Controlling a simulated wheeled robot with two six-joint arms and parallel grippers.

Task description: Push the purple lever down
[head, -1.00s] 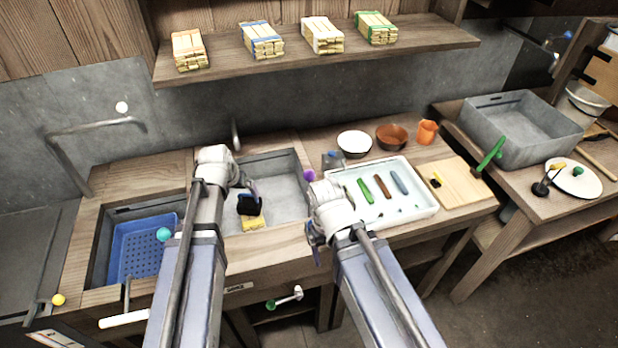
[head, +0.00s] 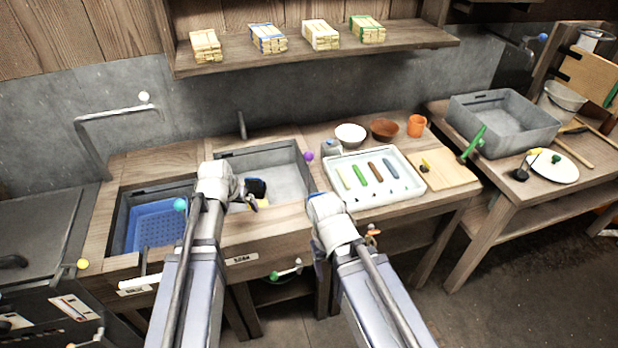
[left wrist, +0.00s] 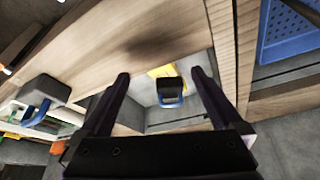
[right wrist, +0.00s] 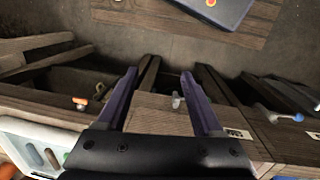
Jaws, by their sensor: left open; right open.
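The purple lever shows as a purple ball knob (head: 309,156) at the right rim of the grey sink in the head view. Its stem is too small to make out, so I cannot tell its angle. My left gripper (head: 257,190) is open and empty over the front of the sink, left of and nearer than the purple knob. In the left wrist view its two fingers (left wrist: 160,75) are spread above the sink. My right gripper is mostly hidden by its arm in the head view. In the right wrist view its fingers (right wrist: 158,74) are open, pointing down by the counter front.
A black block with a blue handle (left wrist: 170,90) and a yellow sponge (left wrist: 162,71) are in the sink. A white tray (head: 402,194) with coloured bars stands right of the purple knob. Other knobs include teal (head: 180,204), yellow (head: 83,264), green (head: 275,276) and orange (head: 373,232).

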